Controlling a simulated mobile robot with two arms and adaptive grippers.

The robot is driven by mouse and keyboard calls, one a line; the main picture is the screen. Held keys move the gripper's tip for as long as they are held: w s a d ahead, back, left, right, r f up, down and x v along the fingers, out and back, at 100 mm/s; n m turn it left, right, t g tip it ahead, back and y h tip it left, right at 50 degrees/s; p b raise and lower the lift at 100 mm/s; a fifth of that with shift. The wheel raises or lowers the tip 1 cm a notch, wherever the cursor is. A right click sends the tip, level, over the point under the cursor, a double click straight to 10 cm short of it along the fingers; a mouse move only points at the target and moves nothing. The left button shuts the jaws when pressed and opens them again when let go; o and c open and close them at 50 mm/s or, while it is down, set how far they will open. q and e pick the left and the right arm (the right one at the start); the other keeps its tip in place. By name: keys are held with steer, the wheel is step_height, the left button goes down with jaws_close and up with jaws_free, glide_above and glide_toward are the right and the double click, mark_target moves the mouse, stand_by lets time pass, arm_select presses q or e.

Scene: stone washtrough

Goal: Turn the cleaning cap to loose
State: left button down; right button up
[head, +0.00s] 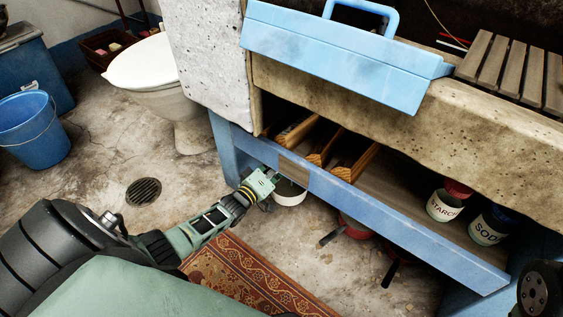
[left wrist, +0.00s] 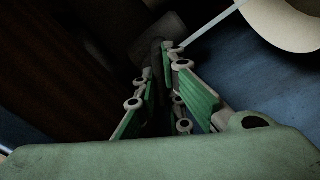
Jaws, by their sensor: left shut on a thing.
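My left gripper (head: 268,180) reaches in from the left, just under the front blue beam of the trough's stand. In the left wrist view, the green-padded fingers (left wrist: 163,85) close on a narrow dark part (left wrist: 157,58) in deep shadow. The dark part may be the cleaning cap, but its shape and markings are too dark to tell, so its turn position cannot be read. The head view shows no cap; the beam and the gripper cover that spot.
A white pail (head: 289,193) stands right beside the left gripper under the blue beam (head: 400,228); its pale rim also shows in the left wrist view (left wrist: 285,22). Starch (head: 444,206) and soda (head: 489,227) tins stand on the shelf.

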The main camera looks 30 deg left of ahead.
arm_select(q)
steer(key=shift+r+n, duration=0.15)
steer(key=shift+n, duration=0.35)
steer(key=c, duration=2)
jaws_free()
steer(key=shift+o, duration=0.7)
steer(key=shift+s, duration=0.1)
steer(key=s, duration=1.1)
steer(key=shift+s+a, duration=0.35)
steer(key=shift+a, duration=0.1)
